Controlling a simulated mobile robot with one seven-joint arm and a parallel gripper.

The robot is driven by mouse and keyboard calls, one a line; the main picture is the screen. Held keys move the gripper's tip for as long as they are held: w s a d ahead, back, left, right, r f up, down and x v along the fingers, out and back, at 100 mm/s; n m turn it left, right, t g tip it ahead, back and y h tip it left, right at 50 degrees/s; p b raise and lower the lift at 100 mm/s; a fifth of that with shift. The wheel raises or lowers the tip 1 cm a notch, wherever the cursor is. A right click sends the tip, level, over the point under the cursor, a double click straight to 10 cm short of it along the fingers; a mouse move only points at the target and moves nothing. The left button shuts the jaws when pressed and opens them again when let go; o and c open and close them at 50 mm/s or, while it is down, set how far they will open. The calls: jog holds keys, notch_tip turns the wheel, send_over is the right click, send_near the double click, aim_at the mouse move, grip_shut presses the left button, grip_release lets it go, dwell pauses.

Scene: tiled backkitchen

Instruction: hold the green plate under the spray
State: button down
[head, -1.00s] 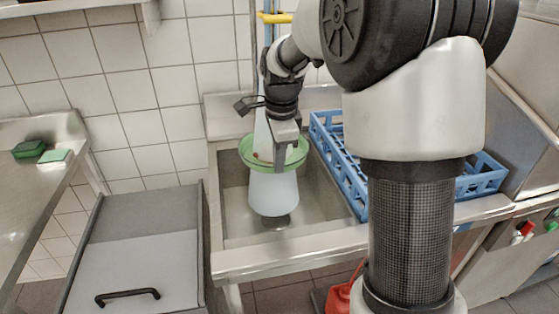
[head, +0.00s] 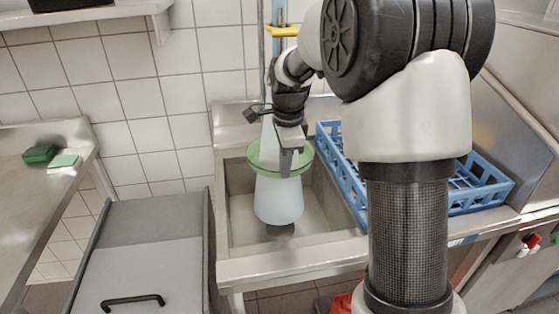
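The green plate (head: 257,158) is held roughly level over the sink (head: 241,215). My gripper (head: 285,163) points down and is shut on the plate's near side, with a finger across the near rim. The spray (head: 279,201) shows as a pale column coming down from above onto the plate and a wider pale cone below it, reaching toward the sink floor. My gripper hides part of the plate's middle. I see no mark on the part of its surface that shows.
A blue rack (head: 482,188) stands right of the basin, partly behind my arm. The yellow part (head: 283,31) of the upright spray pipe is above. A lidded grey unit (head: 140,262) stands front left. Green sponges (head: 40,154) lie on the left counter.

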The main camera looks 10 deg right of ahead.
jog(key=d, duration=0.2)
jog(key=shift+d, duration=0.3)
jog(key=shift+r+p, duration=0.1)
jog(key=shift+p, duration=0.2)
